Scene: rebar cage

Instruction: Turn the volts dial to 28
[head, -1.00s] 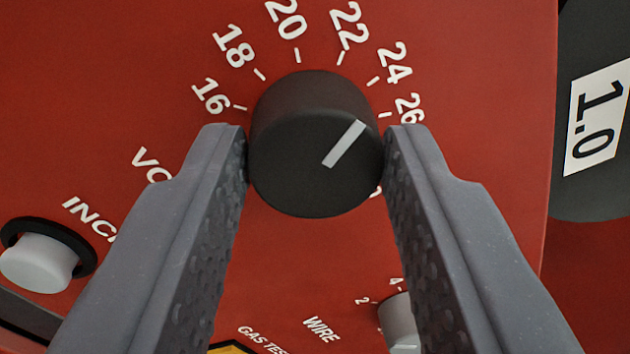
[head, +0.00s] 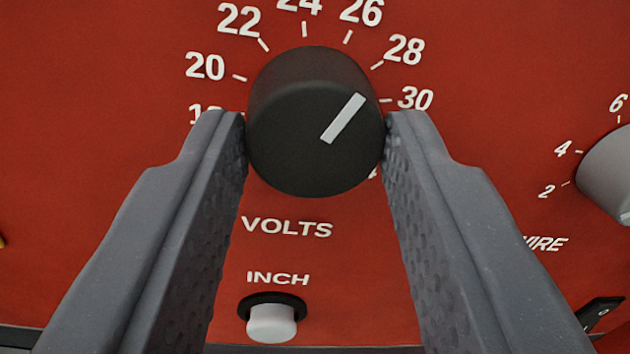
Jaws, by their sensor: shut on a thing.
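The black volts dial (head: 310,125) is a round knob on a red panel, in the middle of the head view. My gripper (head: 315,135) is shut on it, one finger pressed against each side. The dial's light pointer line (head: 343,118) slants up and right, toward the stretch between the 26 mark (head: 348,37) and the 28 mark (head: 378,66). The oblique view makes the exact reading hard to tell. The VOLTS label (head: 287,228) is below the dial. The low end of the scale, at lower left, is partly hidden by my left finger.
A white INCH button (head: 271,322) sits below the dial between my fingers. A grey wire knob (head: 608,175) is at the right edge, beyond my right finger. A dark switch (head: 600,312) shows at lower right. The panel left of my gripper is mostly bare.

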